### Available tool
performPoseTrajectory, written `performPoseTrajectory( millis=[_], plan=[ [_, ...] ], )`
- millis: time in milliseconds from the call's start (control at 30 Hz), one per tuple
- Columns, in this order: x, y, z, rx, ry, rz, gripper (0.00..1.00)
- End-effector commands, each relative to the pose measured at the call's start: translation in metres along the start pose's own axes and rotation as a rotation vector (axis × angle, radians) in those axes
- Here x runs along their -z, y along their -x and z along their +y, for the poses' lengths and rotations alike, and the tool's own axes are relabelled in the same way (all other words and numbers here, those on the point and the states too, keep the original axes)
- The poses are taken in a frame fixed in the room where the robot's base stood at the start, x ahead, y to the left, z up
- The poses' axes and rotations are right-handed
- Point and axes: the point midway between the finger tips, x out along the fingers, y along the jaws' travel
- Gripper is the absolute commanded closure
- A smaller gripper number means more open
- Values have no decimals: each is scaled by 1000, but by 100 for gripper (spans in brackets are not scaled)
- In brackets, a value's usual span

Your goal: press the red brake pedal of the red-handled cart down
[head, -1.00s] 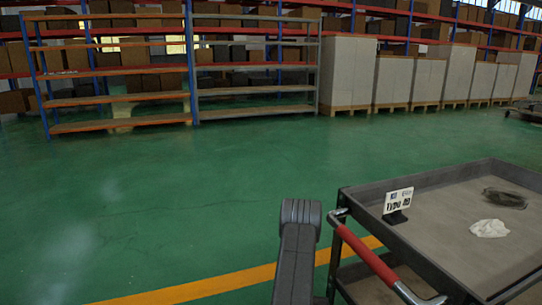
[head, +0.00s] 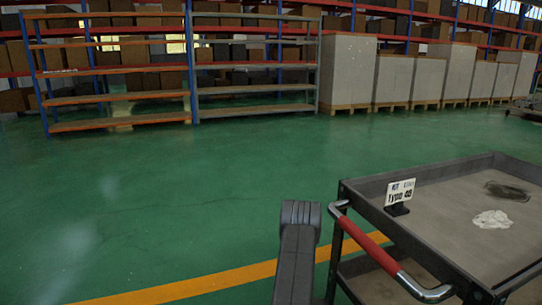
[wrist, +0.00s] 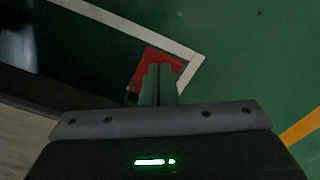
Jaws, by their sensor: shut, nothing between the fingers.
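The cart with the red handle (head: 368,244) stands at the lower right of the head view. Its grey top tray (head: 455,240) is above a lower shelf. The red brake pedal (wrist: 146,60) shows in the wrist view, low over the green floor and partly hidden behind my fingers. My gripper (wrist: 158,70) is shut and empty, with its fingertips over the pedal in the picture. I cannot tell whether they touch it. The head view shows my arm left of the cart handle, but the fingertips and the pedal are out of sight there.
A sign card (head: 400,192), a white crumpled thing (head: 492,219) and a dark patch (head: 507,191) are on the tray. A yellow floor line (head: 200,285) runs past the cart. Green floor to the left is clear, up to shelves (head: 120,75) at the back.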

Motion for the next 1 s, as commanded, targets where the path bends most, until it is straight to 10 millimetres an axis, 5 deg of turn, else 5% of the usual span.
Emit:
performPoseTrajectory(
  millis=[567,1000],
  plan=[
    [0,-19,0,0,0,0,100],
    [0,5,0,0,0,0,100]
  ],
)
